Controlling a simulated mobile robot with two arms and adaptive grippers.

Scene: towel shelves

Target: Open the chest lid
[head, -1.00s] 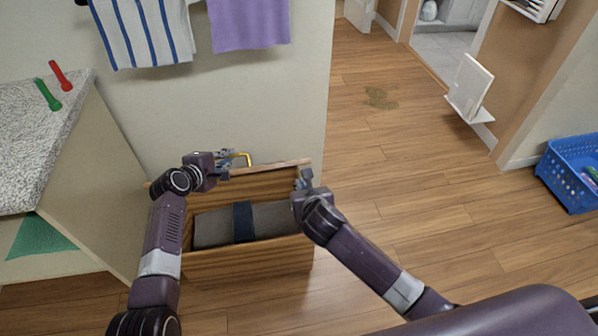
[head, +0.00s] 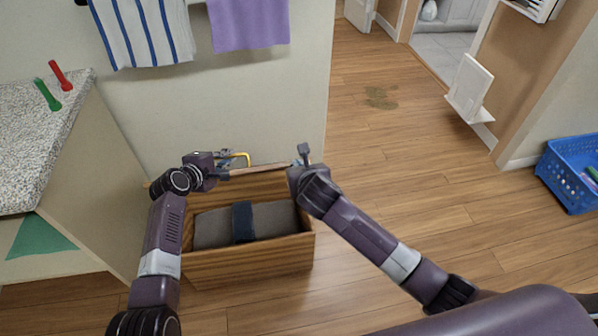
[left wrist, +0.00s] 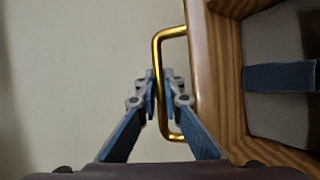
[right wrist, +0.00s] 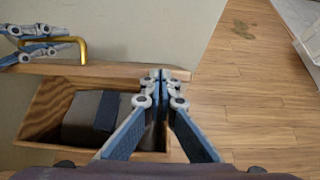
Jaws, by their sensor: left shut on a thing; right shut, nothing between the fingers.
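The wooden chest (head: 250,265) stands open against the wall. Its lid (head: 262,169) is raised, seen nearly edge-on at the back; it also shows in the right wrist view (right wrist: 105,70). A grey folded bundle with a dark blue band (head: 265,220) lies inside. My left gripper (head: 226,159) is shut on the gold lid handle (head: 243,155); the left wrist view shows its fingers (left wrist: 163,90) around the handle bar (left wrist: 155,52). My right gripper (head: 304,150) is shut and empty by the lid's right end; its fingertips (right wrist: 161,76) overlap the lid in the right wrist view, contact unclear.
A speckled counter (head: 30,140) stands close on the left, with a green and a red item on top. A striped towel (head: 143,30) and a purple towel (head: 248,24) hang above.

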